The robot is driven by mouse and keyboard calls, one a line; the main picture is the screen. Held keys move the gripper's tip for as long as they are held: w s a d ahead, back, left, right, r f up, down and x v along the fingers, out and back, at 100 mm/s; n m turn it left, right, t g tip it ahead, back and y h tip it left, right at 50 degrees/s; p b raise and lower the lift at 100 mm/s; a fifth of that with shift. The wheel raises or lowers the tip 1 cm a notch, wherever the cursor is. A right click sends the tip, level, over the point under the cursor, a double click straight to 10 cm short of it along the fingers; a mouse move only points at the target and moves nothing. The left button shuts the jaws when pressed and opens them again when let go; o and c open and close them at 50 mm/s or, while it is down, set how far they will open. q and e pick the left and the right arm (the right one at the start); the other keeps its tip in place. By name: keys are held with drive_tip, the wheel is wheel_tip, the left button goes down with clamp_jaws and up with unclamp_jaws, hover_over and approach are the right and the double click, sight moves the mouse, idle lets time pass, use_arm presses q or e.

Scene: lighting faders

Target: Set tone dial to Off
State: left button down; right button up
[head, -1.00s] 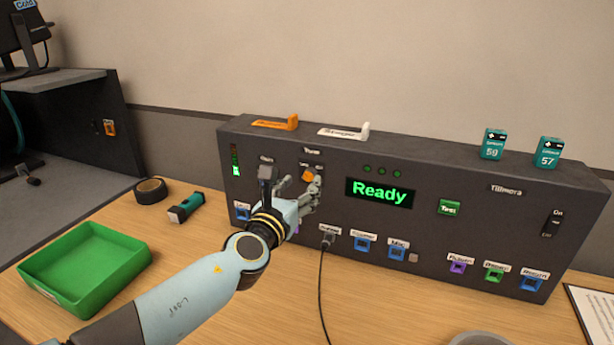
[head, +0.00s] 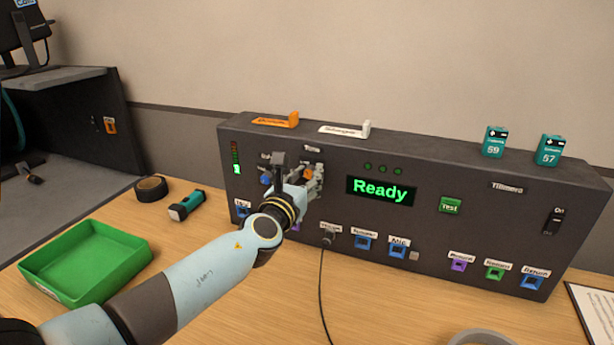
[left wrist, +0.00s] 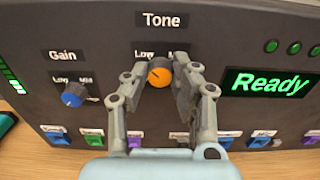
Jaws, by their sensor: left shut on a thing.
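The tone dial is an orange knob (left wrist: 159,73) under the "Tone" label on the dark console (head: 470,215). In the left wrist view it sits between the fingertips of my left gripper (left wrist: 160,72), which is shut on it. In the head view my left gripper (head: 306,178) is at the console's front face and largely hides the dial. A "Low" mark shows above the knob's left side; the other marks around it are partly covered by the fingers. I cannot tell exactly where its pointer aims. My right gripper is not in view.
The blue gain dial (left wrist: 73,95) is just left of the tone dial. The lit "Ready" display (head: 381,190) is to its right. Several coloured sockets line the console's lower edge, with a cable plugged in.

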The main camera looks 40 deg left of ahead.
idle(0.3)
use_arm(q)
drive_tip(key=n+b, duration=0.1)
drive_tip(key=n, duration=0.1)
drive_tip(key=shift+f+n+b, duration=0.1)
drive_tip(key=shift+n+b, duration=0.3)
drive_tip(key=n+b, duration=0.2)
drive_tip(key=n, duration=0.3)
drive_tip(key=shift+n, duration=0.3)
drive_tip(key=n+b, duration=0.3)
drive_tip(key=n, duration=0.2)
drive_tip(key=shift+a+f, duration=0.1)
drive_tip(key=shift+n+b, duration=0.95)
drive_tip(key=shift+n, duration=1.25)
drive_tip(key=c, duration=1.1)
unclamp_jaws()
